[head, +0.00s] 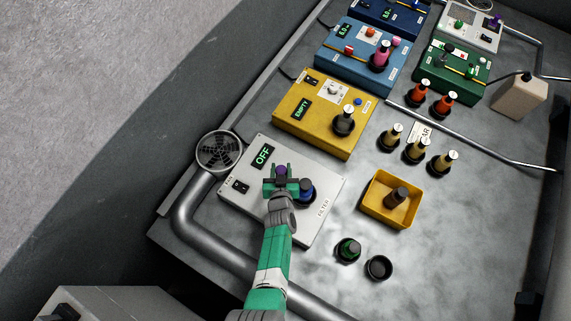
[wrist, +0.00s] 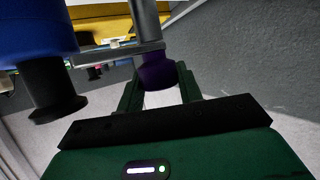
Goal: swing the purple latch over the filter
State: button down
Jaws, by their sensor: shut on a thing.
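The purple latch knob (head: 281,171) stands on the white fan box (head: 318,222), beside the blue filter (head: 306,188). My gripper (head: 281,174) reaches over the box, its fingers on either side of the knob. In the wrist view the purple knob (wrist: 157,74) sits between the green fingers of my gripper (wrist: 159,88), which is shut on it. A grey bar (wrist: 128,52) runs from near the knob to the left. The blue filter (wrist: 35,35) with its black end fills the upper left there. Whether the bar lies over the filter cannot be told.
The box's display (head: 263,156) reads OFF, above a black switch (head: 240,187). A round fan grille (head: 219,151) and thick pipe (head: 195,225) border the box. A yellow box (head: 330,115) stands behind.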

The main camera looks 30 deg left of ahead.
jog(key=shift+f, duration=0.1)
dwell(0.3)
jog(key=c, duration=0.9)
grip_release()
jog(key=shift+c, duration=0.2)
